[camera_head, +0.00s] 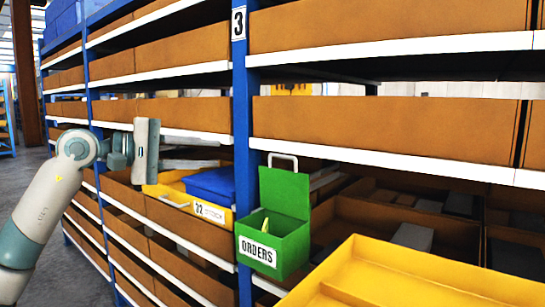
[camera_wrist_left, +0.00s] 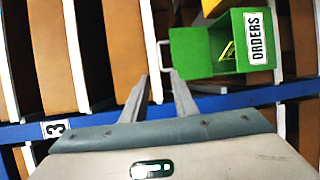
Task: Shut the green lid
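The green box (camera_head: 283,250) labelled ORDERS is fixed at the blue upright. Its green lid (camera_head: 285,193) stands open and upright at the back, with a pale loop handle (camera_head: 283,159) on its top edge. A yellow item (camera_head: 265,225) shows inside the box. My left gripper (camera_head: 217,154) is left of the lid, at about the height of the handle and apart from it. In the left wrist view its two fingers (camera_wrist_left: 160,84) are spread with nothing between them. There the lid (camera_wrist_left: 190,52) and handle (camera_wrist_left: 161,56) lie just beyond the fingertips. My right gripper is not seen.
A yellow bin (camera_head: 180,196) with a blue item (camera_head: 212,185) sticks out of the shelf below my left gripper. A large yellow tray (camera_head: 400,280) fills the lower right. Blue-framed shelves with brown boxes (camera_head: 390,125) rise behind. The aisle at far left is open.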

